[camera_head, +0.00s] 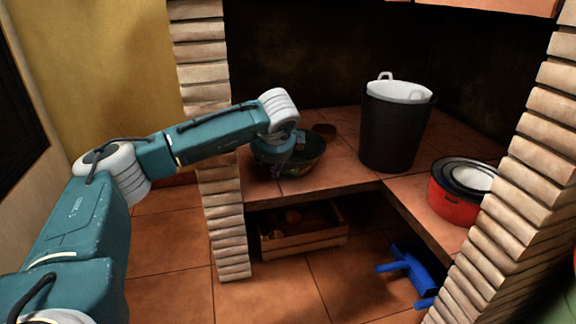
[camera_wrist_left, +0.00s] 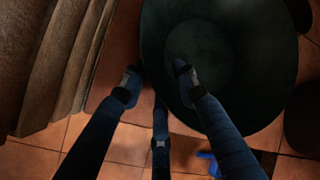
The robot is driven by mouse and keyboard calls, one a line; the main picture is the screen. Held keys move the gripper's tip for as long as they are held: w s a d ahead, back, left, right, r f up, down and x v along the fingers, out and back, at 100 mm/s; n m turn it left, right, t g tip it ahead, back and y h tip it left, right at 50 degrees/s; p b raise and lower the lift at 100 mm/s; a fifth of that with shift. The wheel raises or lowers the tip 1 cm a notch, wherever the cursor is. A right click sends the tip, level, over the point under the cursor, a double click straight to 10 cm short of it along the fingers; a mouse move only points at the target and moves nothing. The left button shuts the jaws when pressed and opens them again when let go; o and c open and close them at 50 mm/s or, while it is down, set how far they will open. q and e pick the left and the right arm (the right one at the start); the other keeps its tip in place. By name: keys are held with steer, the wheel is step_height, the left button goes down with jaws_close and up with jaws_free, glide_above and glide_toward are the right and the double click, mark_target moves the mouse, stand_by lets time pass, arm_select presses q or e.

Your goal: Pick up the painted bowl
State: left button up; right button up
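The painted bowl (camera_head: 312,158) is dark green and sits upright on the tiled counter, just right of the brick pillar. My left gripper (camera_head: 277,172) reaches down at its left side and hides part of it. In the left wrist view the bowl (camera_wrist_left: 230,110) fills the upper right, and I look down into it. There, my left gripper (camera_wrist_left: 157,80) is open. One finger is over the bowl's inside and the other is outside its rim, near the pillar. I see no firm contact with the rim. My right gripper is in neither view.
The brick pillar (camera_head: 222,215) stands close to my left arm and also shows in the left wrist view (camera_wrist_left: 65,70). A black bucket (camera_head: 393,135) and a red pot (camera_head: 453,200) stand to the right. Below are a wooden crate (camera_head: 305,250) and a blue object (camera_head: 415,270).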

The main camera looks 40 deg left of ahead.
arm_select(q)
steer(key=shift+w+a+f, duration=0.1)
steer(key=shift+w+f, duration=0.05)
jaws_close()
stand_by(0.4)
